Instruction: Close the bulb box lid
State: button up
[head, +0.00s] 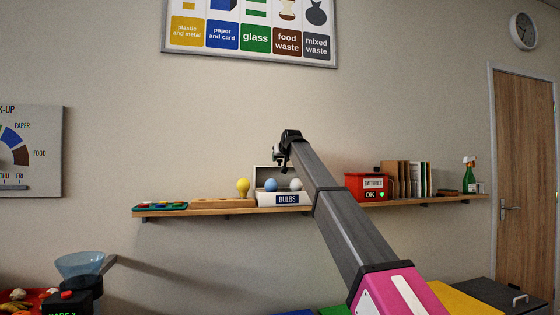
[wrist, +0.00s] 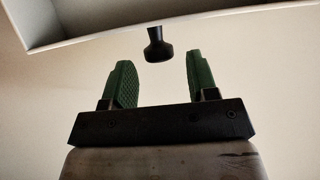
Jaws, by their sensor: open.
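The white bulb box (head: 284,199), with a "BULBS" label on its front, stands on the wall shelf. Its lid (head: 264,174) is raised behind a blue bulb (head: 271,185) and a white bulb (head: 296,184); my arm hides part of it. My gripper (head: 283,152) is above the box in the head view. In the wrist view its green fingers (wrist: 160,82) are apart, with nothing between them. A black knob (wrist: 157,46) lies beyond the fingertips, close to a pale panel with a raised rim (wrist: 110,36), which appears to be the lid.
A red batteries box (head: 366,186), books (head: 408,179) and a spray bottle (head: 469,175) stand to the right.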

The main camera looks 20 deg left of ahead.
jog(key=shift+x, duration=1.05)
